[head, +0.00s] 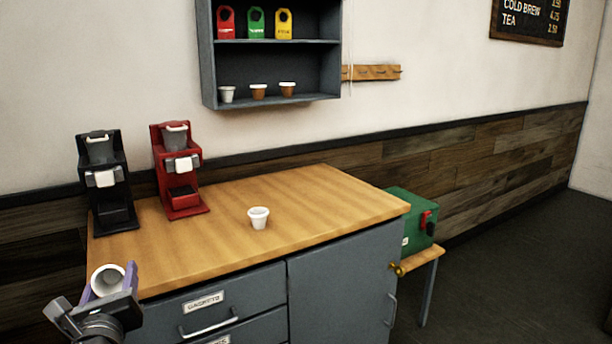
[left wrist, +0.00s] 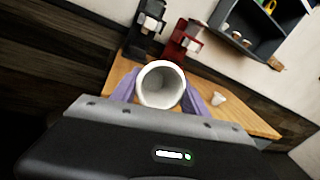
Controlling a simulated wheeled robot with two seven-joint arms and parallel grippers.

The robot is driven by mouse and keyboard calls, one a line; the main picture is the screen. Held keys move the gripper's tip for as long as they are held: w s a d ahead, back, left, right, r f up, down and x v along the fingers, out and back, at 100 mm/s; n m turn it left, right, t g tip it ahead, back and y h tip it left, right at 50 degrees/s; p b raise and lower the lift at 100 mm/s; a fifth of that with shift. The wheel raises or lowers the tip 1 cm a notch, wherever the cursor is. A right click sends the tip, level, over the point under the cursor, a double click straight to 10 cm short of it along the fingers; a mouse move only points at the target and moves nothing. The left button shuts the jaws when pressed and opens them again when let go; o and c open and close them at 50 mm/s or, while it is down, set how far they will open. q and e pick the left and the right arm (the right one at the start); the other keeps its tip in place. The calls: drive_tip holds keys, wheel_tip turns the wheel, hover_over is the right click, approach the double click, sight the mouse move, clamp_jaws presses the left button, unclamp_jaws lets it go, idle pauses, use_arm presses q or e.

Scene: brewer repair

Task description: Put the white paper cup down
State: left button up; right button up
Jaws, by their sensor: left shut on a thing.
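A white paper cup (head: 107,279) is between the purple fingers of my left gripper (head: 108,281), at the lower left of the head view. The gripper is shut on it. The cup's open mouth faces the camera in the head view, and in the left wrist view the cup (left wrist: 161,85) shows its round rim and empty inside. The cup is held in front of the counter's left front edge. A second white cup (head: 258,218) stands upright on the wooden counter (head: 325,200). My right gripper is in neither view.
A black brewer (head: 106,180) and a red brewer (head: 180,170) stand at the counter's back left. The counter's right part is clear. A wall shelf (head: 275,60) holds small cups and coloured tags. A green box (head: 408,215) sits on a low bench at the right.

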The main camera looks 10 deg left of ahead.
use_arm(q)
drive_tip(key=w+d+f+m+t+h+p, duration=0.25)
drive_tip(key=w+d+h+p, duration=0.2)
drive_tip(key=w+d, duration=0.65)
drive_tip(key=d+f+m+h+p, duration=0.2)
drive_tip(key=d+f+h+p, duration=0.1)
drive_tip(key=d+f, duration=0.5)
wheel_tip(320, 180, down, 3)
drive_tip(key=shift+w+d+r+g+p, duration=0.2)
drive_tip(key=shift+w+d+g+p, duration=0.2)
drive_tip(key=shift+p, duration=0.5)
drive_tip(key=shift+m, duration=0.25)
drive_tip(key=s, duration=0.1)
drive_tip(key=s+r, duration=0.2)
drive_tip(key=s, duration=0.1)
drive_tip(key=shift+r, duration=0.1)
